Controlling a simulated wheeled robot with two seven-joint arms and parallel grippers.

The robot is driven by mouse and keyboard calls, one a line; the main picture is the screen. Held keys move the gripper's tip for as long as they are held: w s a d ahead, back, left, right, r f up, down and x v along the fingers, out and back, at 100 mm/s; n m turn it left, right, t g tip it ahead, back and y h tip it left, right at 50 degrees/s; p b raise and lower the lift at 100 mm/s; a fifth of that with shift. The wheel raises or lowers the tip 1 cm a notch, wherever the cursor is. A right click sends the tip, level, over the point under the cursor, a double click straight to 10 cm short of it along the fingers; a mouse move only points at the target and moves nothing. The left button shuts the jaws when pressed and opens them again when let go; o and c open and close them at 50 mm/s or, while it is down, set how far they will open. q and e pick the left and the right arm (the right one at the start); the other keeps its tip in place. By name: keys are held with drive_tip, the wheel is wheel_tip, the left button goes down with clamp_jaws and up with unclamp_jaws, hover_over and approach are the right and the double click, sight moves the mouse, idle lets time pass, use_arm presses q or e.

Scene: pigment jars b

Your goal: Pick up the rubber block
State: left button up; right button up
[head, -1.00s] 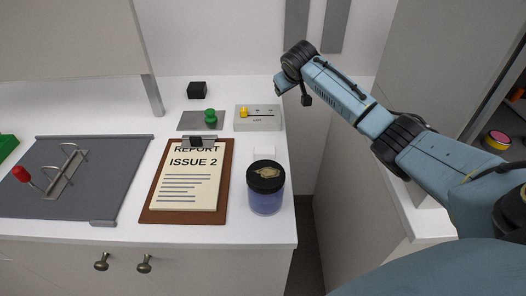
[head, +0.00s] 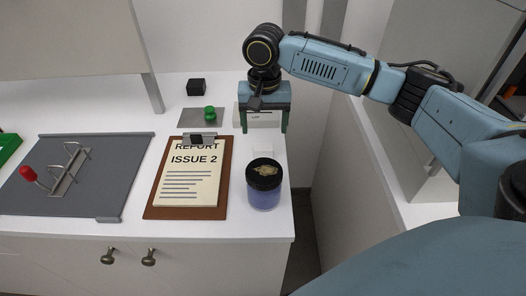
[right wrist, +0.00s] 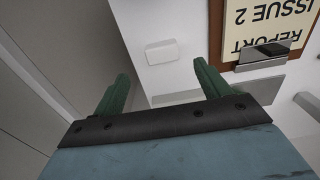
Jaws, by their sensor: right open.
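A small white block (head: 263,149), which looks like the rubber block, lies flat on the white counter behind the jar. It stands out little from the counter in the head view but shows clearly in the right wrist view (right wrist: 161,52). My right gripper (head: 265,131) is open and points down above the counter, a little behind the white block. In the right wrist view its two green fingers (right wrist: 161,70) are spread, with the block just beyond and between the tips, not touching. My left gripper is out of view.
A clipboard (head: 221,190) lies to the left. Behind are a plate with a green knob (head: 210,113), a black cube (head: 196,86) and a slider box (head: 262,118), partly hidden by my gripper.

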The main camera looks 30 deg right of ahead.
sight(263, 146)
wheel_tip(263, 146, down, 8)
drive_tip(key=shift+w+r+b, duration=0.15)
drive_tip(key=shift+r+b, duration=0.1)
drive_tip(key=shift+b, duration=0.35)
drive_tip(key=c, duration=1)
drive_tip(key=shift+c, duration=0.2)
drive_tip(key=shift+r, duration=0.1)
wheel_tip(263, 146, up, 10)
drive_tip(key=shift+a+f+p, duration=0.1)
drive_tip(key=shift+p, duration=0.75)
